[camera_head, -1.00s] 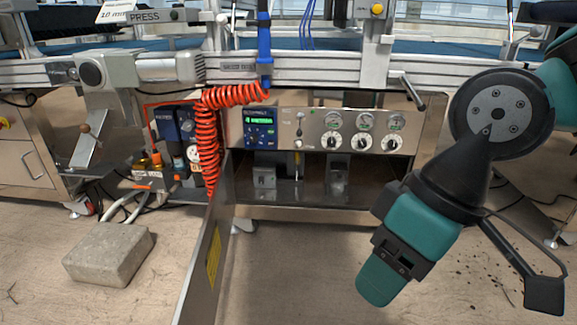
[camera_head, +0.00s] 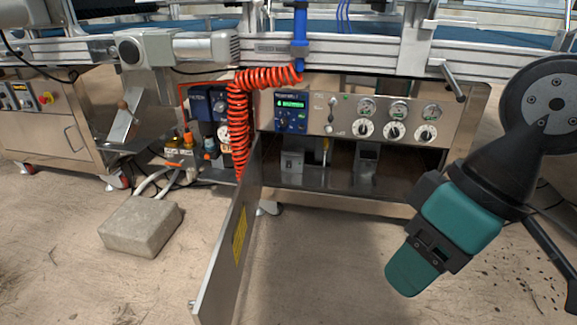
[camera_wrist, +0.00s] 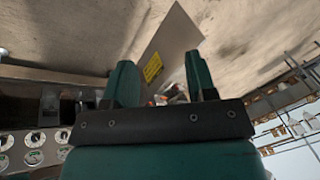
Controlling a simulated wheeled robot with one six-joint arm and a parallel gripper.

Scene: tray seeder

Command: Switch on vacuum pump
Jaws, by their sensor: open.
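A steel control panel (camera_head: 462,112) stands under the rail, with a blue controller (camera_head: 291,110) showing a lit green display, a small lever switch (camera_head: 332,110), and three gauges above three white dials (camera_head: 394,130). No part in view is readably labelled as the vacuum pump, and I cannot tell the switch's state. My gripper (camera_head: 414,268) hangs in front of the panel, below and right of the dials, pointing down-left. In the wrist view its two green fingers (camera_wrist: 161,82) are apart with nothing held between them. The dials show at that view's lower left.
An open steel door (camera_head: 222,262) with a yellow label juts forward, left of the panel. A red coiled hose (camera_head: 237,125) hangs beside its hinge. A concrete block (camera_head: 141,226) lies on the floor at left. A cabinet (camera_head: 42,115) with a red button stands farther left. Floor before the panel is clear.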

